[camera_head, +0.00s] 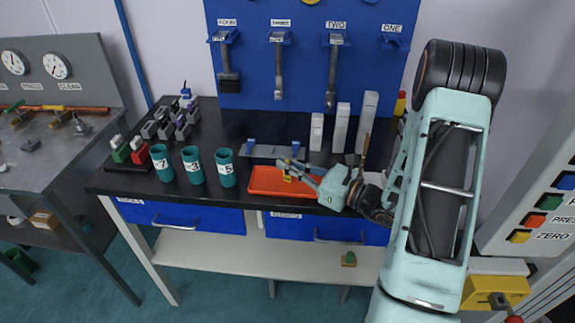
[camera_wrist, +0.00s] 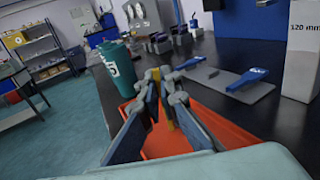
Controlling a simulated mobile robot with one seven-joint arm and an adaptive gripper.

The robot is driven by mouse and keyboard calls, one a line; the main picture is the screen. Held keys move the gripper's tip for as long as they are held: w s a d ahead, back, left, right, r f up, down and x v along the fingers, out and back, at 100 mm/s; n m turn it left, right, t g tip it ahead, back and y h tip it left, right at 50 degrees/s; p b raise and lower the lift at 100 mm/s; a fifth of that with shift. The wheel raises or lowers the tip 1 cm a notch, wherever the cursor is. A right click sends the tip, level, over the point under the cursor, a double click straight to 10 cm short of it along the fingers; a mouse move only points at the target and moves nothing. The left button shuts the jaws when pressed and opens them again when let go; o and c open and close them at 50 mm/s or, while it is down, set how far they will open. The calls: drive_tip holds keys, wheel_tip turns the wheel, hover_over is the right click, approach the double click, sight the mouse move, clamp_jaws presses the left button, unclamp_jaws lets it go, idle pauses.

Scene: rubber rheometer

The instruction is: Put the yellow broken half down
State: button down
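The yellow broken half (camera_head: 288,179) shows as a small yellow piece at the tips of my gripper (camera_head: 290,170), over the orange tray (camera_head: 264,184). In the wrist view the yellow broken half (camera_wrist: 168,112) is a narrow strip between the two fingers of my gripper (camera_wrist: 165,90), which look closed on it. The fingers hide most of the piece. The orange tray (camera_wrist: 230,132) lies beneath and behind the fingers. I cannot tell whether the piece touches the tray.
Three teal numbered cups (camera_head: 194,166) stand left of the tray. Tall white blocks (camera_head: 340,127) stand behind it to the right. A grey plate with blue-handled tools (camera_head: 262,151) lies just behind the tray.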

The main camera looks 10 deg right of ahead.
drive_tip(key=shift+f, duration=0.25)
drive_tip(key=c, duration=2.2)
unclamp_jaws()
drive_tip(key=shift+o, duration=0.2)
drive_tip(key=shift+r, duration=0.1)
drive_tip(key=shift+r, duration=0.2)
drive_tip(key=v, duration=1.2)
